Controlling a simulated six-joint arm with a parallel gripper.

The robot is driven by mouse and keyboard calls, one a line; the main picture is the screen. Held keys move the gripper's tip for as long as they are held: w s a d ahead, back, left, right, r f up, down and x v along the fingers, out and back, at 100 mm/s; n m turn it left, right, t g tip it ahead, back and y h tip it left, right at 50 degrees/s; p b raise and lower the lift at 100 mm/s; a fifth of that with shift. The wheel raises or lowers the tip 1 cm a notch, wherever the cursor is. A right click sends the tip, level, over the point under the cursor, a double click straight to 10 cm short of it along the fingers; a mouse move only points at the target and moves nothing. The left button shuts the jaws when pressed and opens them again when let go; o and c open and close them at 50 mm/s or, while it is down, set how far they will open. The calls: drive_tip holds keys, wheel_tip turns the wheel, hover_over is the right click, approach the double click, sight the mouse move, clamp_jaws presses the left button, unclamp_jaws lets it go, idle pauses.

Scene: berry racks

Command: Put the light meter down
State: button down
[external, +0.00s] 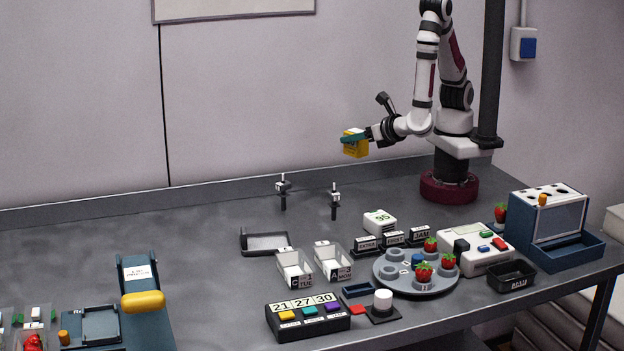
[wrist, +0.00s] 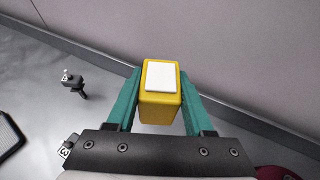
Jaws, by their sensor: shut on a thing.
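The light meter appears to be the yellow box (external: 355,144) with a white panel on one face. My gripper (external: 352,138) is shut on it and holds it in the air above the back of the table. In the wrist view the yellow box (wrist: 160,103) sits between the two green fingers of my gripper (wrist: 160,98), its white panel facing the camera. Nothing touches the box from below in either view.
Two small black stands (external: 283,190) (external: 334,200) rise from the table below. A black tray (external: 265,243) lies in front of them. Labelled punnets, a round plate (external: 402,284) with strawberries and several devices crowd the right front. The left middle of the table is bare.

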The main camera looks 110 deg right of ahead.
wheel_tip(320, 180, up, 2)
drive_tip(key=shift+r, duration=0.25)
drive_tip(key=w+a+f+n+t+y, duration=0.1)
drive_tip(key=w+a+n+t, duration=0.1)
drive_tip(key=w, duration=0.9)
drive_tip(key=w+a+f+n+t+y, duration=0.1)
drive_tip(key=w+a+n+t+y, duration=0.15)
drive_tip(key=w, duration=0.85)
drive_tip(key=w+d+r+n+t+y, duration=0.1)
drive_tip(key=w+d+n+t+y, duration=0.1)
drive_tip(key=w, duration=0.6)
drive_tip(key=w+d+r+n+t+y, duration=0.1)
drive_tip(key=w+d+n+y, duration=0.15)
drive_tip(key=w, duration=0.55)
drive_tip(key=shift+h, duration=0.3)
wheel_tip(320, 180, down, 15)
drive_tip(key=shift+f, duration=0.1)
drive_tip(key=shift+c, duration=1.4)
unclamp_jaws()
